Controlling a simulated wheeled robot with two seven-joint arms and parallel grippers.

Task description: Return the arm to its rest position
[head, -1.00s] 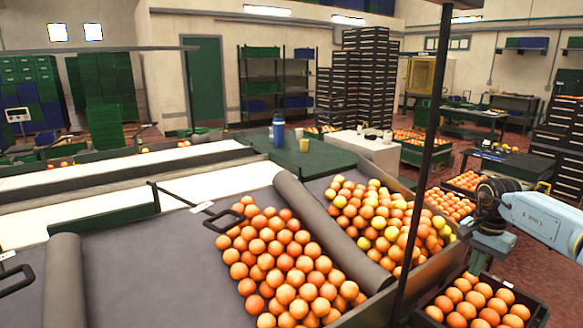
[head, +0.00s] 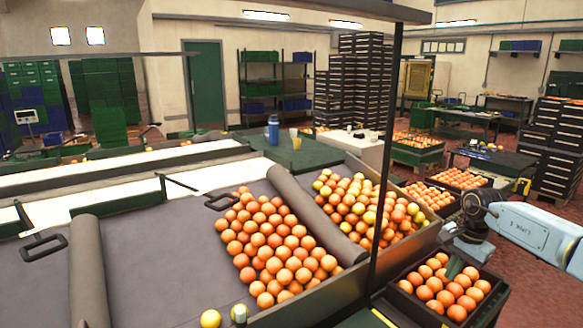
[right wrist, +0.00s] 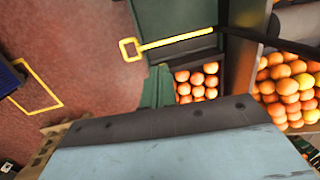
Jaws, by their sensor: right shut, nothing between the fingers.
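My right arm comes in from the right in the head view, light blue with a dark wrist joint. My right gripper (head: 455,266) hangs below that wrist, small and dark, over the crate of oranges (head: 402,293) at the lower right. It is shut with nothing in it. I cannot tell how far above the fruit it is. My left gripper is not in view.
A sloped grey bin (head: 150,262) holds a heap of oranges (head: 275,240); a second heap with yellower fruit (head: 365,205) lies beyond a rolled divider. A dark post (head: 380,190) stands left of my right arm.

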